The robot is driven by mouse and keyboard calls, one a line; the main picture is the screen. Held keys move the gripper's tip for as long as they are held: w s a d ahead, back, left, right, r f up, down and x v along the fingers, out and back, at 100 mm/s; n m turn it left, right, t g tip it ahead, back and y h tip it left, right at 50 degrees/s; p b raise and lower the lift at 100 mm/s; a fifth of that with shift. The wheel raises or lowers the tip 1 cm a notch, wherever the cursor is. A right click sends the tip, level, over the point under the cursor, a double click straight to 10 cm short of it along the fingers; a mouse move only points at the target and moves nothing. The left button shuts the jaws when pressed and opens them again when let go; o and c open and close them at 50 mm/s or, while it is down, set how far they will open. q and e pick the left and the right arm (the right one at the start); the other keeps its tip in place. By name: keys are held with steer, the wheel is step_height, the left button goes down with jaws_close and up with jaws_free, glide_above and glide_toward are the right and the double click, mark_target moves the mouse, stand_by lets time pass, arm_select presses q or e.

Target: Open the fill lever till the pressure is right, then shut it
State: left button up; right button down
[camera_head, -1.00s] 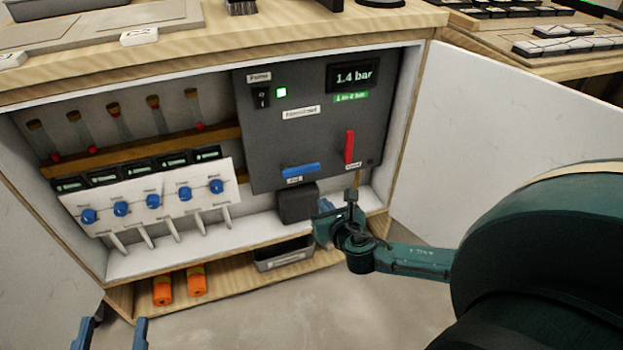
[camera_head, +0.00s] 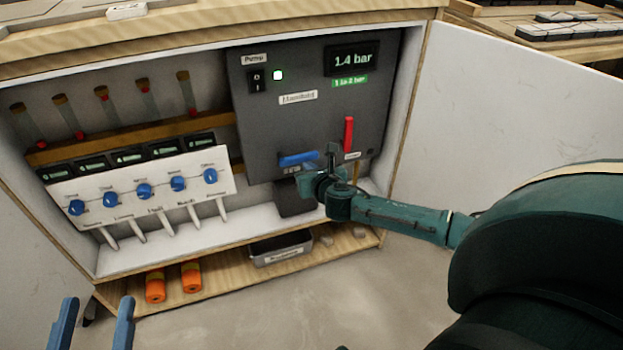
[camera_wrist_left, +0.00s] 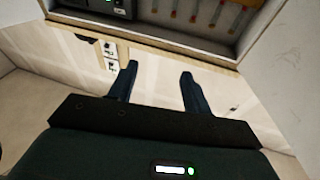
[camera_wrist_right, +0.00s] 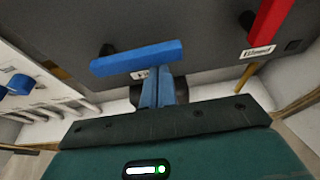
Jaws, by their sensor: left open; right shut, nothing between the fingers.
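The blue lever (camera_head: 298,159) lies near level on the lower part of the grey panel (camera_head: 300,125); its small label is too blurred to read. The red lever (camera_head: 348,134) stands upright to its right. The display (camera_head: 352,60) reads 1.4 bar, with a green "1 to 2 bar" label (camera_head: 350,82) below it. My right gripper (camera_head: 308,172) is shut and empty, just below the blue lever. In the right wrist view its fingertips (camera_wrist_right: 157,75) are close under the lever (camera_wrist_right: 137,58); I cannot tell whether they touch. My left gripper (camera_head: 95,312) is open and empty, low at the left.
Several blue knobs (camera_head: 144,191) sit on a white manifold at left. A grey tray (camera_head: 282,249) and orange cylinders (camera_head: 191,276) lie on the lower shelf. A white door (camera_head: 500,110) stands open at right.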

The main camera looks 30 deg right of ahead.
arm_select(q)
steer(key=shift+f, duration=0.45)
arm_select(e)
steer(key=shift+r, duration=0.15)
arm_select(q)
steer(key=shift+r, duration=0.15)
arm_select(e)
steer(key=shift+r, duration=0.1)
